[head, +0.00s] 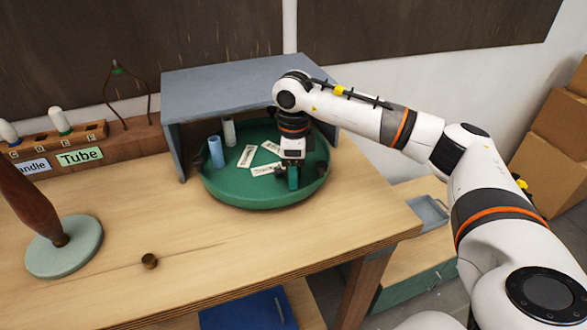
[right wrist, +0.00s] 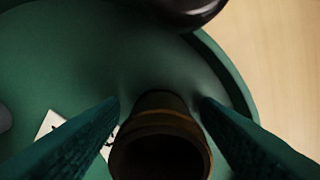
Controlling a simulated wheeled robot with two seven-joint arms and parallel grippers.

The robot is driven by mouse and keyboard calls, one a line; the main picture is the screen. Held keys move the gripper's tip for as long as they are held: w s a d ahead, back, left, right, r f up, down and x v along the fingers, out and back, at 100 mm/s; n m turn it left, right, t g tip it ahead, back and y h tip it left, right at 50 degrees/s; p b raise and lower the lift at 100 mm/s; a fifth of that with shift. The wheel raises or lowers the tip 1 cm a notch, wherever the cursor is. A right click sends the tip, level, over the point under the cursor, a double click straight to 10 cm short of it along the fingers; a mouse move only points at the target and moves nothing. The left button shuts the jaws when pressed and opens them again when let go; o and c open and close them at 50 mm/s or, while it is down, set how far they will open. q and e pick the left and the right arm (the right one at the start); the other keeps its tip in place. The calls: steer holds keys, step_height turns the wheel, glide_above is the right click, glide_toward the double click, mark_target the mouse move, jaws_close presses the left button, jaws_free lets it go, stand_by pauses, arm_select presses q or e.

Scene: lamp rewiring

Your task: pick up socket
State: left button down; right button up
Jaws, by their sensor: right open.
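My right gripper (head: 289,176) points down into the green round tray (head: 250,198), near its right side. In the right wrist view, a dark brown cylindrical socket (right wrist: 160,150) with a round open top stands between the two green fingers of the gripper (right wrist: 158,110). The fingers are apart, one on each side of the socket, with a small gap visible at their tips. In the head view the socket is hidden behind the gripper. My left gripper is not in view.
A grey shelf (head: 225,80) overhangs the tray's back. A blue tube (head: 216,152), a pale tube (head: 229,131) and white labels (head: 265,169) are in the tray. The table's front middle is clear.

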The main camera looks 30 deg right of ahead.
steer(key=c, duration=1.1)
